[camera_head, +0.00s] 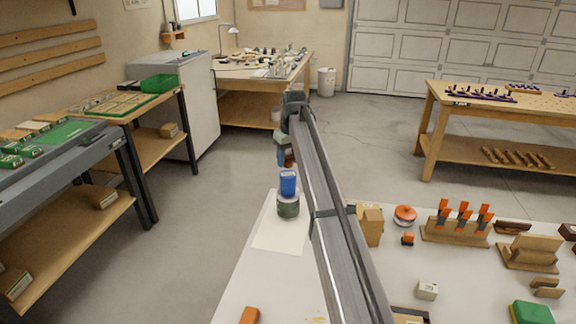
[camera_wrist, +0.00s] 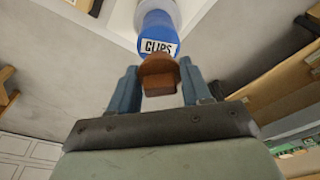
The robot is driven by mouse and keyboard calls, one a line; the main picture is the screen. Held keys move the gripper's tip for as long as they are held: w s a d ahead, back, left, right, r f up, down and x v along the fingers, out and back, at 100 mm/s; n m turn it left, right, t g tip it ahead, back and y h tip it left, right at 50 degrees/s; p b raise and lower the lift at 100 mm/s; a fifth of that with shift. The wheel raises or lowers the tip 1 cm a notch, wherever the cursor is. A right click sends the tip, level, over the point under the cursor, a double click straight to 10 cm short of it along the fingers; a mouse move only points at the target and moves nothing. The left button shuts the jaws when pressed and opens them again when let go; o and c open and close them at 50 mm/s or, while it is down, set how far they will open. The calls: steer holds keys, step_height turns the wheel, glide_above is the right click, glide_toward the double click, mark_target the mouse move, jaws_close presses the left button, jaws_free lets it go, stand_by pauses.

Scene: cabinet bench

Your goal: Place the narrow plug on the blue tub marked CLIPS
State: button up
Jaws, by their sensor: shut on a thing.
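The blue tub marked CLIPS (camera_wrist: 158,33) is at the top middle of the wrist view, its label facing the camera. In the head view the blue tub (camera_head: 288,183) stands on top of a dark green round container (camera_head: 288,207) near the far left of the white bench. My gripper (camera_wrist: 160,82) is shut on a brown plug (camera_wrist: 158,66), which lies between its two blue fingers. In the head view my gripper (camera_head: 284,158) is above and just beyond the tub, with the brown plug barely visible. I cannot tell whether the plug touches the tub.
A pale sheet (camera_head: 280,238) lies under the green container on the white bench. Wooden blocks (camera_head: 370,224), a red round item (camera_head: 405,214) and a rack with orange-handled tools (camera_head: 457,228) stand to the right. An orange block (camera_head: 249,315) is at the front left.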

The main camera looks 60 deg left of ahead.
mark_target(289, 159)
steer(key=shift+f, duration=1.45)
steer(key=shift+f, duration=0.1)
steer(key=o, duration=1)
steer(key=r, duration=0.4)
steer(key=d+r, duration=0.1)
steer(key=r, duration=0.7)
steer(key=shift+d, duration=0.4)
